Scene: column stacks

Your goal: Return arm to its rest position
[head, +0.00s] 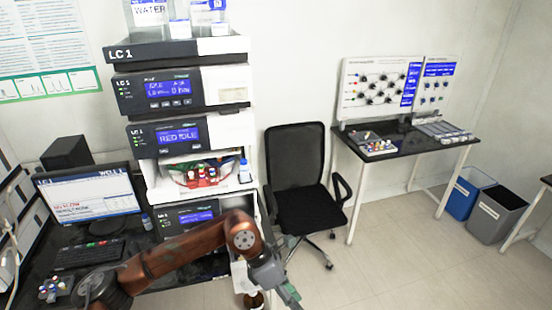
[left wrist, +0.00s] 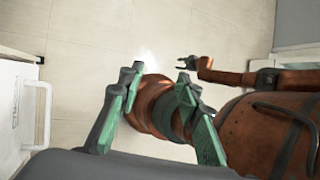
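My left arm, copper-coloured, reaches in from the left across the front of the LC stack in the head view. My left gripper (head: 290,296) hangs low at the bottom middle, in front of the stack and above the floor. In the left wrist view its green fingers (left wrist: 152,125) are spread apart with nothing held; copper parts of my own body show behind them. My right gripper (left wrist: 186,62) appears small at the top of the left wrist view, at the end of my other copper arm. Its fingers look apart and empty. It is not in the head view.
The LC 1 instrument stack (head: 182,135) stands close behind my left arm. A monitor (head: 88,197) and keyboard (head: 88,254) are at left. A black chair (head: 297,165) is right of the stack. A side table (head: 395,152) and two bins (head: 497,214) stand farther right. Floor at lower right is clear.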

